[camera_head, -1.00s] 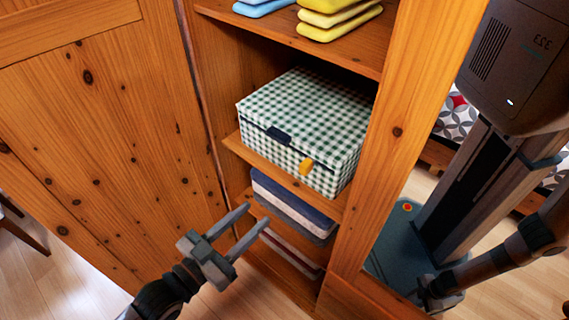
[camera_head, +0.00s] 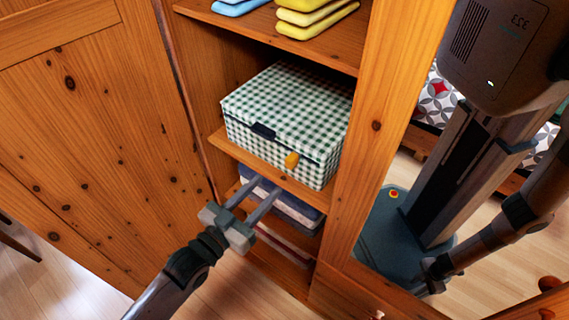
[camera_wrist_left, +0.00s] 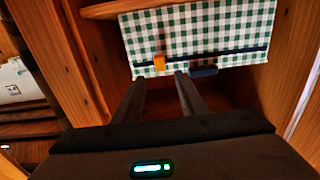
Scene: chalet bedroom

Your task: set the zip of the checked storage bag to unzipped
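The green-and-white checked storage bag (camera_head: 285,115) sits on a wooden wardrobe shelf with its lid flat. A dark zip line runs along its front, with an orange pull tab (camera_head: 291,160) toward the right and a dark handle (camera_head: 263,131) toward the left. In the left wrist view the bag (camera_wrist_left: 200,25) appears ahead, the orange tab (camera_wrist_left: 159,62) left of the handle (camera_wrist_left: 204,71). My left gripper (camera_head: 262,187) is open and empty, its fingers apart, below and in front of the bag, not touching the tab. My right gripper is not directly seen.
Folded dark and white textiles (camera_head: 283,205) lie on the shelf below. Yellow (camera_head: 318,20) and blue folded items are on the shelf above. A wooden door (camera_head: 90,130) stands open at left. The mirror at right shows my own reflection (camera_head: 500,60).

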